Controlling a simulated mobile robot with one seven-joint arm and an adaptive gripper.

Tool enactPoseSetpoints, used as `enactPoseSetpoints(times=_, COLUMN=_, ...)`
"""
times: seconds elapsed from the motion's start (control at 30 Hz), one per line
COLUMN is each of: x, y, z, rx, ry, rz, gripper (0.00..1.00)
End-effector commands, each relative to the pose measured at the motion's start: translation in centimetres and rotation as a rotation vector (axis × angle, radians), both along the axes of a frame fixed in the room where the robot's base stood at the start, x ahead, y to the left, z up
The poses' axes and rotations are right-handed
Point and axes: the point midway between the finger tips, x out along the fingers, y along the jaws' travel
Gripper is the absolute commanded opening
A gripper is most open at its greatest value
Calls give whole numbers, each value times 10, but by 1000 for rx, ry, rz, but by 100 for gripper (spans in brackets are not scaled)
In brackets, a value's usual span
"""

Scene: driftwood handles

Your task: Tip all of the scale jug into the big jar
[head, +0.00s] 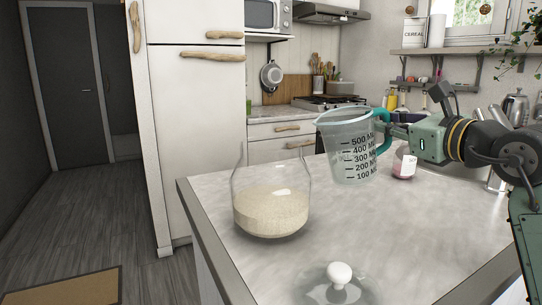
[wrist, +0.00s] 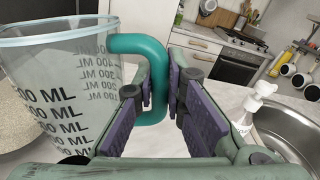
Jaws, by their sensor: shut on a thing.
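The scale jug (head: 348,145) is clear, with black ML marks and a teal handle (head: 383,130). My gripper (wrist: 162,92) is shut on that handle and holds the jug over the counter, just right of the big jar and apart from it. The jug is near upright, leaning slightly left. I see no contents in it; its walls look clear in both views. The big jar (head: 270,212) is open clear glass, part filled with pale grains. Part of the jar shows behind the scale jug (wrist: 60,85) in the wrist view.
A glass lid with a white knob (head: 339,274) lies at the counter's front. A white pump bottle (wrist: 246,115) stands by the sink (wrist: 290,130). The grey counter (head: 420,230) is clear at front right.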

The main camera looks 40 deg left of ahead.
Motion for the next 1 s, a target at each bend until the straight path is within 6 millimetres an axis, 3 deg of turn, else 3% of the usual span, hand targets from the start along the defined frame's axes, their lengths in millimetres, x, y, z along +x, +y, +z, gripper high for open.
enactPoseSetpoints(times=0.03, x=3, y=-3, z=-11, rx=24, ry=30, rz=-1, gripper=0)
enactPoseSetpoints(times=0.2, x=10, y=-8, z=-27, rx=93, ry=119, rz=-1, gripper=0)
enactPoseSetpoints(times=0.47, x=15, y=-11, z=-37, rx=150, ry=194, rz=1, gripper=0)
enactPoseSetpoints(times=0.57, x=15, y=-12, z=-31, rx=157, ry=203, rz=1, gripper=0)
enactPoseSetpoints(times=0.9, x=15, y=-12, z=18, rx=157, ry=202, rz=0, gripper=0)
enactPoseSetpoints(times=1.0, x=15, y=-12, z=24, rx=156, ry=204, rz=0, gripper=0)
